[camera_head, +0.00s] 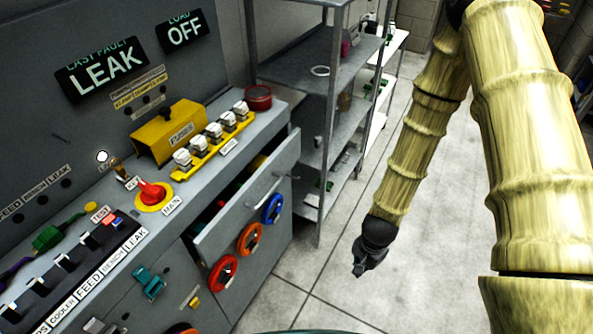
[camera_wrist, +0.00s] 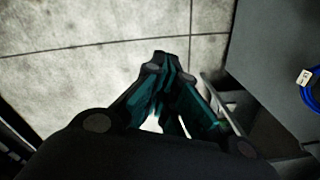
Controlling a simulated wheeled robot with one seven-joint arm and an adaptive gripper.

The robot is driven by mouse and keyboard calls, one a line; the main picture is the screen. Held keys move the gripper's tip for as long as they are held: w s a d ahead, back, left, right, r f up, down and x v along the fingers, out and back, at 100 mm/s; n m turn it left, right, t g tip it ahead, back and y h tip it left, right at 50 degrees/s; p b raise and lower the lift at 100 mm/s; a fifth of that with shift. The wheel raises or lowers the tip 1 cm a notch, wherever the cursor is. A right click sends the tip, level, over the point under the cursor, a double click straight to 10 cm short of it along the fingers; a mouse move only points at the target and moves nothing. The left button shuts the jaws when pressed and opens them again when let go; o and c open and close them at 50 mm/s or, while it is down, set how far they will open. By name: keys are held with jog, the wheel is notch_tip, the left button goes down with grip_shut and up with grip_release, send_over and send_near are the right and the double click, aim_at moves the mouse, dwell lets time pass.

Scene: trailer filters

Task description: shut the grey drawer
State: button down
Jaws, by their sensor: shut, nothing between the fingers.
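The grey drawer (camera_head: 232,222) juts out of the front of the grey cabinet in the head view. It stands open, and dark space and a few small items show inside behind its front panel. A pale bar handle (camera_head: 264,191) runs along that front. My gripper (camera_head: 359,270) hangs low over the floor, to the right of the drawer and apart from it. In the wrist view my gripper (camera_wrist: 161,58) has its fingers together with nothing between them. A grey panel (camera_wrist: 268,55) fills the right there; I cannot tell whether it is the drawer front.
A metal shelf rack (camera_head: 318,100) stands behind. Tiled floor (camera_head: 330,285) is clear around my gripper.

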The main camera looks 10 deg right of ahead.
aim_at(287, 155)
jog(key=w+a+r+m+t+y+b, duration=0.25)
jog(key=w+r+m, duration=0.3)
jog(key=w, duration=0.35)
jog(key=w+a+r+m+t+y+b, duration=0.15)
jog(key=w+r+m+b, duration=0.25)
jog(key=w+r, duration=0.4)
jog(key=w+a+r+m+t+y+b, duration=0.1)
jog(key=w+a+r+m+y+b, duration=0.25)
jog(key=w, duration=0.55)
jog(key=shift+m+h, duration=0.25)
jog(key=shift+m, duration=0.15)
jog(key=shift+w+a+f+b, duration=0.15)
jog(key=shift+w+a+f, duration=0.65)
jog(key=shift+w+a, duration=0.4)
jog(key=shift+w+a+f+b, duration=0.15)
jog(key=shift+w+a+f, duration=0.7)
jog(key=shift+w+a, duration=0.35)
jog(key=shift+w+a+f+b, duration=0.15)
jog(key=shift+w+a+f, duration=0.65)
jog(key=shift+w+a, duration=0.35)
jog(key=shift+a, duration=0.2)
jog(key=shift+w+a+r+p, duration=0.1)
jog(key=shift+w+a+p, duration=0.55)
jog(key=shift+a, duration=0.35)
jog(key=shift+w+a+p, duration=0.5)
jog(key=shift+w+a, duration=0.25)
jog(key=shift+a, duration=0.2)
jog(key=shift+r, duration=0.1)
